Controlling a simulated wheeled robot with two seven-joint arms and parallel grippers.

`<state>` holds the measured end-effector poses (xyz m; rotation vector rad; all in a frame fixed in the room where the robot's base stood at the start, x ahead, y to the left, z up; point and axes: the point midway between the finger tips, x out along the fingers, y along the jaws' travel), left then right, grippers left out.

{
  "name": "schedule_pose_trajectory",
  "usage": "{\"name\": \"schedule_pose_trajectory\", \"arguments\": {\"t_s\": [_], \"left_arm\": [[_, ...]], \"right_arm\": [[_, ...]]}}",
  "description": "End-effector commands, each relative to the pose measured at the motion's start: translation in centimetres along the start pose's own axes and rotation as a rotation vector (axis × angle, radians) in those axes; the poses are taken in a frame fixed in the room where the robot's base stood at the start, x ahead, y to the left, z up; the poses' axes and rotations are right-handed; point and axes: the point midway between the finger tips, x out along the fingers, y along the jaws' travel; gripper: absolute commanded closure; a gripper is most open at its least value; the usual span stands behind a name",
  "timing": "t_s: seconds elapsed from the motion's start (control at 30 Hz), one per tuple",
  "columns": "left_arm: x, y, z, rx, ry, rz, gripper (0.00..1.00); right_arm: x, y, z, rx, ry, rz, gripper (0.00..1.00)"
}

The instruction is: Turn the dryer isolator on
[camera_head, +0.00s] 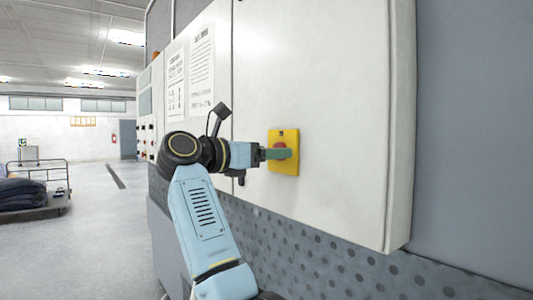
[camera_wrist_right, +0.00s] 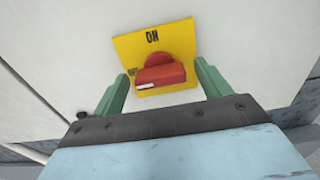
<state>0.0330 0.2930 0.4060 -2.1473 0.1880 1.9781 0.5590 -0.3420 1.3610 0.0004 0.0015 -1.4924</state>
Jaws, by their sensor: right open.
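The dryer isolator is a yellow plate (camera_head: 286,166) with a red knob (camera_head: 279,151) on the white cabinet door. In the right wrist view the yellow plate (camera_wrist_right: 180,40) shows "ON" at its top, and the red knob (camera_wrist_right: 160,72) has its handle bar lying roughly crosswise, with a white mark at its left end. My right gripper (camera_head: 280,154) is in front of the plate; its green fingers (camera_wrist_right: 160,80) are open, one on each side of the knob. I cannot tell whether they touch it. My left gripper is not in view.
The white cabinet door (camera_head: 320,70) fills the middle, with printed sheets (camera_head: 190,75) at its left. A perforated grey panel (camera_head: 330,262) lies below. A cart with dark sacks (camera_head: 25,193) stands far left; the floor (camera_head: 100,225) beside it is clear.

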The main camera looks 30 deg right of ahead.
Motion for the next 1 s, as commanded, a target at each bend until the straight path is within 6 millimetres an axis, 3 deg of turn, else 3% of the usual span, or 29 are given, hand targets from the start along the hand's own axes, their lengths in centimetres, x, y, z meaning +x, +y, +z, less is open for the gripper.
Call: {"name": "schedule_pose_trajectory", "arguments": {"t_s": [0.27,0.6,1.0], "left_arm": [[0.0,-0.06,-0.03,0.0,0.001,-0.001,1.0],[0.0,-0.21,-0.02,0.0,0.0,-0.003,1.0],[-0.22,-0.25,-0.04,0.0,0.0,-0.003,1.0]], "right_arm": [[0.18,0.0,0.01,0.0,-0.001,0.0,0.24],[0.15,-0.01,0.01,0.0,-0.001,0.0,0.67],[0.12,0.0,0.02,0.073,0.0,0.001,0.68]]}}
